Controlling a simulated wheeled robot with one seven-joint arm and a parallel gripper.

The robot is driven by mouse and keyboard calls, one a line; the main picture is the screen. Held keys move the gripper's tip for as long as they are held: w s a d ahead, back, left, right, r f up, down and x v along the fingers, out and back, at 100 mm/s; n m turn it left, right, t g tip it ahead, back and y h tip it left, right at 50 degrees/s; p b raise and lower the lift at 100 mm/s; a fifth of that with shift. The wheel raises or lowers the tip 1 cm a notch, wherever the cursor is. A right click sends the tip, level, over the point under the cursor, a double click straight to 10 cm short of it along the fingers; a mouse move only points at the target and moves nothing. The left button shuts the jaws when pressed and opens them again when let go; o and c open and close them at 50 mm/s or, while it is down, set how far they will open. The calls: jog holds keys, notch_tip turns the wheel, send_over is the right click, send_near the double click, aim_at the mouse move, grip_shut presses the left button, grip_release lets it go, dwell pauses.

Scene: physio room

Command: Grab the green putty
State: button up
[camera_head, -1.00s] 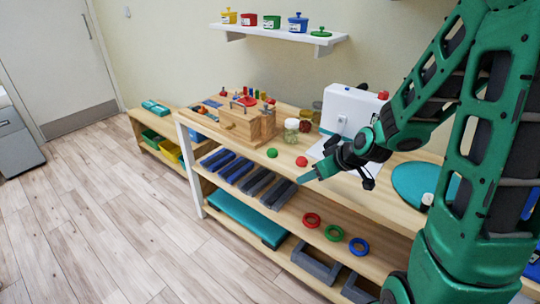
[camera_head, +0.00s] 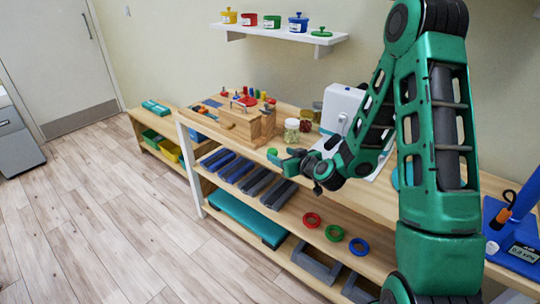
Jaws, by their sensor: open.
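The green putty (camera_head: 272,152) is a small round green lump on the top of the wooden bench, near its front edge. My gripper (camera_head: 284,161) is open and low over the bench front, just right of the putty. Its green fingers point left toward the putty and overlap its edge in the picture. I cannot tell whether they touch it. Nothing shows held between the fingers.
A wooden box (camera_head: 240,124) stands behind and left of the putty, with jars (camera_head: 291,130) behind it. A white panel device (camera_head: 340,108) stands behind my arm. Coloured rings (camera_head: 334,233) and dark bars lie on the lower shelf.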

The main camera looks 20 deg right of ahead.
aim_at(273, 150)
jog(key=shift+x, duration=3)
jog(key=shift+d, duration=0.15)
jog(key=c, duration=1.1)
